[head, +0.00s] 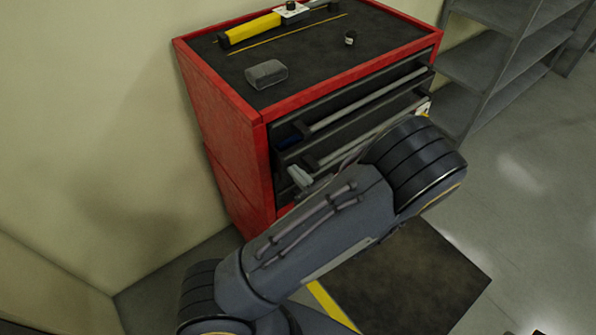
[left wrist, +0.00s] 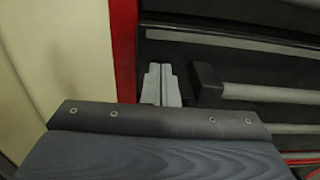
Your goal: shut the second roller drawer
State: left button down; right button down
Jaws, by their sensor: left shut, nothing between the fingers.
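The red roller cabinet (head: 232,130) has dark drawers with long grey bar handles. My left gripper (head: 300,178) is shut and empty at the left end of that drawer's front. In the left wrist view the closed fingertips (left wrist: 161,72) are just left of the handle's end post (left wrist: 206,84); contact cannot be told.
A wall is close on the left. Grey shelves (head: 500,70) stand at right. A dark mat (head: 410,280) lies on the floor, with open floor beyond.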

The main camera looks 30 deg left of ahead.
aim_at(288, 164)
pick_arm(q)
jog(key=x, duration=0.4)
jog(key=shift+a, duration=0.15)
jog(key=shift+r, duration=0.15)
pick_arm(e)
jog(key=shift+s+d+f, duration=0.1)
jog(key=shift+d+f, duration=0.1)
